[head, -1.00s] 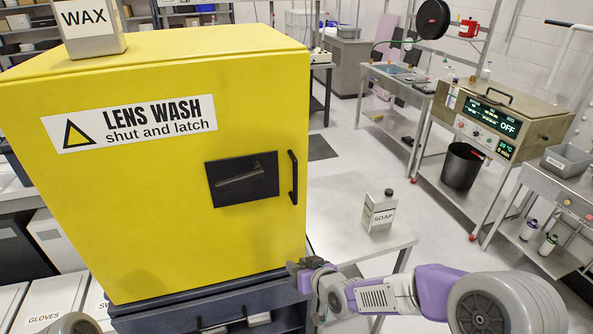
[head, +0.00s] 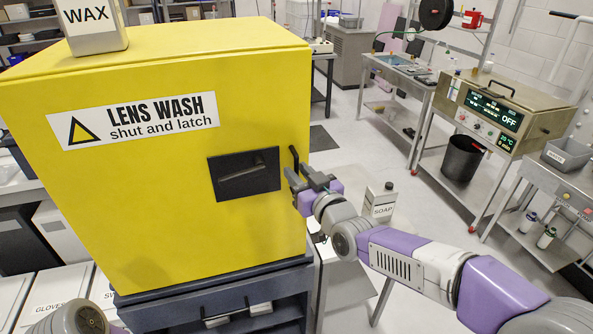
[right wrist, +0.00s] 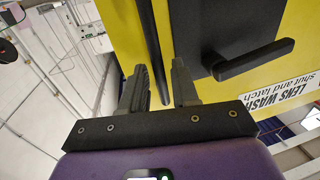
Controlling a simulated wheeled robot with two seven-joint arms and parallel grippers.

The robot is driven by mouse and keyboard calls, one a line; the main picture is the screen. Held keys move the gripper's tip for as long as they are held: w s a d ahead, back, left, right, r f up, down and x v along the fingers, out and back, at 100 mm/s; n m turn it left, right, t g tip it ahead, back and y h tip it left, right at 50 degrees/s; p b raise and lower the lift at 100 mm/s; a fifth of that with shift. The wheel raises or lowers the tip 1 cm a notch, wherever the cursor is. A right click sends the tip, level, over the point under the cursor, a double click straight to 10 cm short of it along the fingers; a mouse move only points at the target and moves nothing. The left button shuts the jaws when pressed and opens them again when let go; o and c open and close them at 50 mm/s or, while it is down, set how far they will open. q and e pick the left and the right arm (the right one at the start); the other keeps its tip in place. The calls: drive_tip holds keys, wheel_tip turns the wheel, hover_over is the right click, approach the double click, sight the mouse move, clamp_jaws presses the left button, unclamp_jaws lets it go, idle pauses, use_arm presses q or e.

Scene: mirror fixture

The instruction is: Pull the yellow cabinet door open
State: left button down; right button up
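The yellow cabinet (head: 150,210) stands at the left with its door shut flush; the door front reads "LENS WASH shut and latch". A black vertical bar handle (head: 294,158) is at the door's right edge, its lower part hidden by my right gripper. A black latch panel with a lever (head: 244,173) is left of the handle. My right gripper (head: 304,178) is at the handle. In the right wrist view, its two fingers (right wrist: 160,84) are apart, with the handle bar (right wrist: 153,45) running between them; I cannot tell whether they touch it. My left gripper is out of view.
A soap bottle (head: 379,203) stands on a small table just behind my right arm. A wax container (head: 91,25) sits on the cabinet top. Dark drawers (head: 230,312) are under the cabinet.

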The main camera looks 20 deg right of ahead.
drive_tip(key=shift+w+a, duration=0.15)
drive_tip(key=shift+w, duration=0.5)
clamp_jaws()
